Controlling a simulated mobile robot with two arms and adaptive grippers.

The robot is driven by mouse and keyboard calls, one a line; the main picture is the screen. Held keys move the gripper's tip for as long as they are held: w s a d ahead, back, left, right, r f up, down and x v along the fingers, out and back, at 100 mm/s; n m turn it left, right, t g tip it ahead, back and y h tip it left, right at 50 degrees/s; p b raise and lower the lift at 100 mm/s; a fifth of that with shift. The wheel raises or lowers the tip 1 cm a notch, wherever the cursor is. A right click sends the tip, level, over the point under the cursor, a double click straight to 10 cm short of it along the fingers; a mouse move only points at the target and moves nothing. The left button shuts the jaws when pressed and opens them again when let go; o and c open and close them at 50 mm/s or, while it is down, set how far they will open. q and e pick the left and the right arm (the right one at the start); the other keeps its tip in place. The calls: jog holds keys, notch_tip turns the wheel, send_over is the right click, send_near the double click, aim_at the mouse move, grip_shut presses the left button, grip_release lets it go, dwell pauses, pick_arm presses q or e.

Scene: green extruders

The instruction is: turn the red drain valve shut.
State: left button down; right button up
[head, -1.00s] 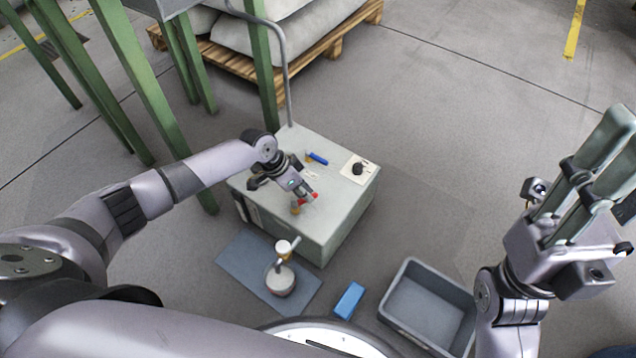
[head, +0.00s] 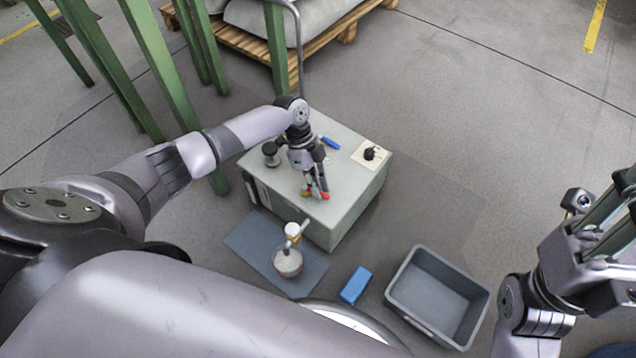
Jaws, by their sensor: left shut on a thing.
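The red drain valve (head: 325,195) shows as a small red piece at the front top edge of the pale green cabinet (head: 352,200). My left gripper (head: 317,191) points down over it from above, and its fingers are shut on the valve. The fingers hide most of the handle, so its exact angle cannot be told. My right gripper (head: 606,232) is at the right edge, partly cut off, raised and away from the cabinet. Its long fingers stand apart with nothing seen between them.
A blue tool (head: 329,143) and a white plate with a black knob (head: 371,153) are on the cabinet top. In front are a pot (head: 288,262) on a blue-grey mat (head: 250,240), a blue block (head: 356,285) and a grey bin (head: 402,302). Green posts (head: 160,70) stand left.

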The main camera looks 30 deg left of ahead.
pick_arm(q)
jog(key=shift+s+m+g+y, duration=0.3)
jog(key=shift+s+m+g, duration=0.15)
jog(key=shift+m, duration=0.65)
jog(key=c, duration=1.6)
grip_release()
jog(key=shift+w, duration=0.1)
jog(key=v, duration=1.2)
